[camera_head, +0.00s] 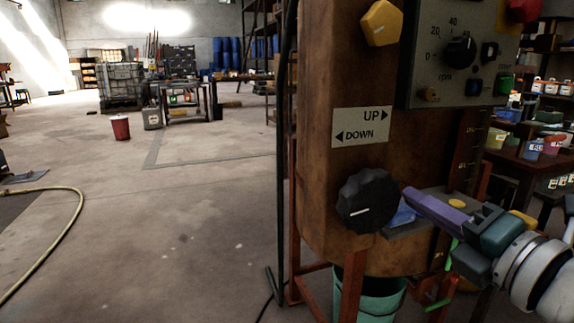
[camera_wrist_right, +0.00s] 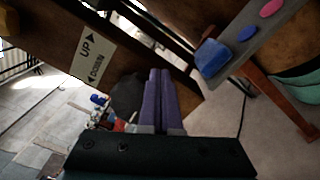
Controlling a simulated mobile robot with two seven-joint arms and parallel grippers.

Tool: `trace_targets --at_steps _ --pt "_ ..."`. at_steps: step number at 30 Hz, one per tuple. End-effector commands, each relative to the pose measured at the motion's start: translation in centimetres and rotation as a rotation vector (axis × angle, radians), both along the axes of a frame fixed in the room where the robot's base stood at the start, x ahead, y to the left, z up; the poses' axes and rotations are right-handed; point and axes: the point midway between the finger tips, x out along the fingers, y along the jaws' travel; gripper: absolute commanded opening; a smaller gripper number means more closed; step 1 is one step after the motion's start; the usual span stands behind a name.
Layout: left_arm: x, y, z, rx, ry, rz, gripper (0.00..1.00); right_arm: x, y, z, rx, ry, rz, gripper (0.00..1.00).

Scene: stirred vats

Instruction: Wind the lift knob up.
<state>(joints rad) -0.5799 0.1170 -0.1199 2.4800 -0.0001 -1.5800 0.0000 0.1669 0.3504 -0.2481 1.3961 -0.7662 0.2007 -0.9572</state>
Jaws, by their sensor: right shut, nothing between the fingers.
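The lift knob (camera_head: 367,201) is a black, lobed dial with a white pointer line, low on the brown vat body (camera_head: 325,120). Its pointer lies near horizontal, tipped slightly. Above it is a white label (camera_head: 362,127) reading UP with a right arrow and DOWN with a left arrow. My right gripper (camera_head: 408,193) has purple fingers, shut and empty, with the tips close to the knob's right side; I cannot tell if they touch. In the right wrist view the fingers (camera_wrist_right: 160,98) are together and the dark knob (camera_wrist_right: 126,97) is partly hidden behind them. My left gripper is not in view.
A control panel (camera_head: 458,55) with an rpm dial and a yellow knob (camera_head: 381,22) sit above. A small shelf (camera_head: 412,228) with coloured pieces juts out beside the gripper. A teal bucket (camera_head: 372,297) stands below. A hose (camera_head: 68,230) lies on open floor at left.

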Motion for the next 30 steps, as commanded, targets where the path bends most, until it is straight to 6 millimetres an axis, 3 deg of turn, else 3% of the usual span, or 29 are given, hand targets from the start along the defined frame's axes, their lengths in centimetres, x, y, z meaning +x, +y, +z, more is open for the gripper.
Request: trace_targets --at_steps 13,25,30 --pt "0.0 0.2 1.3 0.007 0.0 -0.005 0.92 -4.9 -1.9 0.1 0.0 0.002 -0.003 0.0" --pt "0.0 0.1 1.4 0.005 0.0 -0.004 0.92 -5.5 -2.1 0.2 0.0 -0.001 -0.003 0.0" --pt "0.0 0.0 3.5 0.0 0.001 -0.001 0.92 -5.9 -1.5 2.1 0.003 -0.006 0.0 0.0"
